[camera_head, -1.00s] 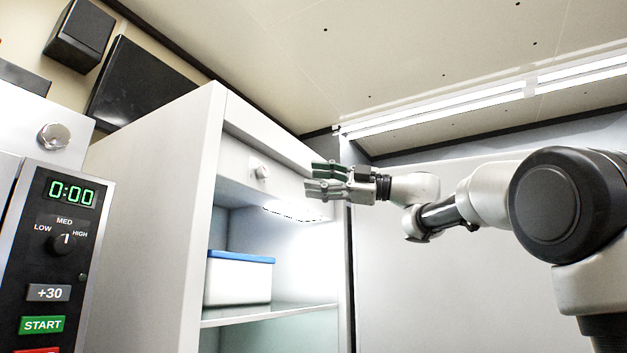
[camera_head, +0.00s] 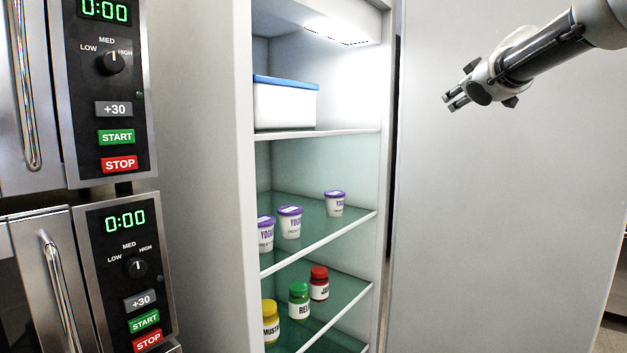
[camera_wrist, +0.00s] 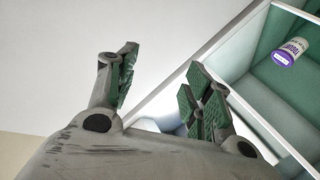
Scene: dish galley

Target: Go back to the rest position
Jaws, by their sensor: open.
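My gripper (camera_head: 456,100) is at the upper right in the head view, in front of the open fridge door and to the right of the shelves. It touches nothing there. In the wrist view my gripper (camera_wrist: 160,85) shows its two fingers spread apart with nothing between them. A yogurt cup (camera_wrist: 290,52) shows beyond the right finger, on a fridge shelf.
The open fridge door (camera_head: 500,230) stands behind my arm. The fridge holds a blue-lidded box (camera_head: 285,105), yogurt cups (camera_head: 290,222) and jars, including a red-lidded jar (camera_head: 319,284). Two stacked microwaves (camera_head: 125,150) stand at left, both reading 0:00.

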